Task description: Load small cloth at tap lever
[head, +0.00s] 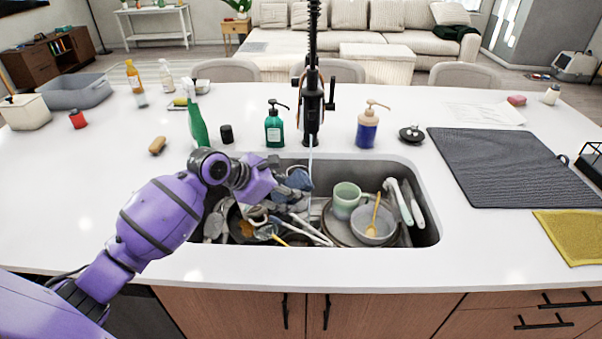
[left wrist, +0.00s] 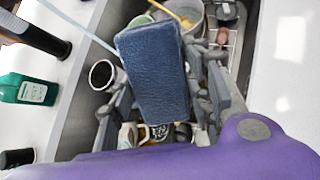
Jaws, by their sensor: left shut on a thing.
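My left gripper (head: 285,186) is over the left-middle part of the sink and is shut on a folded blue cloth (head: 299,179). In the left wrist view the cloth (left wrist: 155,75) sits between the two fingers of the gripper (left wrist: 165,90). The black tap (head: 312,105) stands behind the sink, with its lever (head: 331,93) on its right side. The cloth is in front of the tap, below and apart from the lever. My right gripper is not in view.
The sink (head: 424,190) holds a green mug (head: 346,200), a grey bowl (head: 372,226), plates and utensils. A pale thin line, likely water, runs down from the tap. A green bottle (head: 274,127) and blue soap bottle (head: 367,128) flank the tap. A drying mat (head: 500,165) lies right.

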